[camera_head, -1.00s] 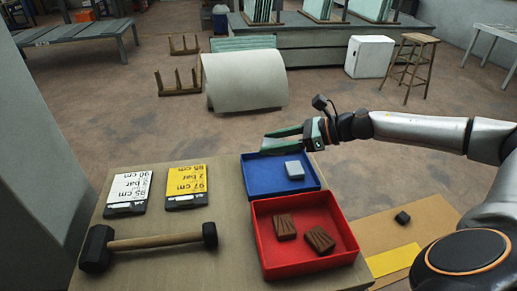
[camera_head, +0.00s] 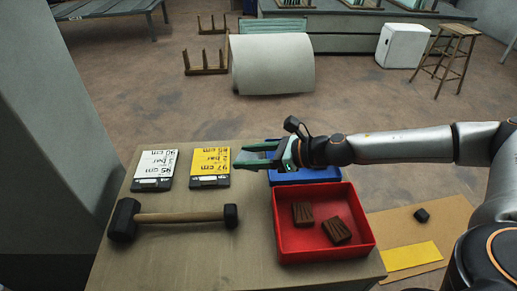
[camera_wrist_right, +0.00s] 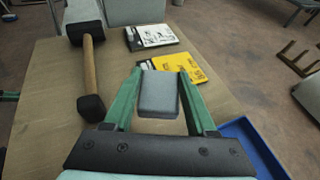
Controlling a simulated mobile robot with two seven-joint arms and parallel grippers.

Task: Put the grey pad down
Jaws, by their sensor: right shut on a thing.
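The grey pad (camera_wrist_right: 158,93) is a small light block held between the green fingers of my right gripper (camera_wrist_right: 161,75) in the right wrist view. In the head view, my right gripper (camera_head: 240,158) comes in from the right, over the table between the yellow card and the blue tray (camera_head: 305,176). The fingers largely hide the pad there. In the wrist view the pad appears above the bare tabletop; its exact height is unclear. My left gripper does not show clearly in either view.
The table (camera_head: 190,255) holds a white card (camera_head: 155,168), a yellow card (camera_head: 210,163), a hammer (camera_head: 180,217) and a red tray (camera_head: 325,252) with two brown blocks. Bare tabletop lies between the yellow card, hammer and trays. A cardboard sheet (camera_head: 440,212) lies at the right.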

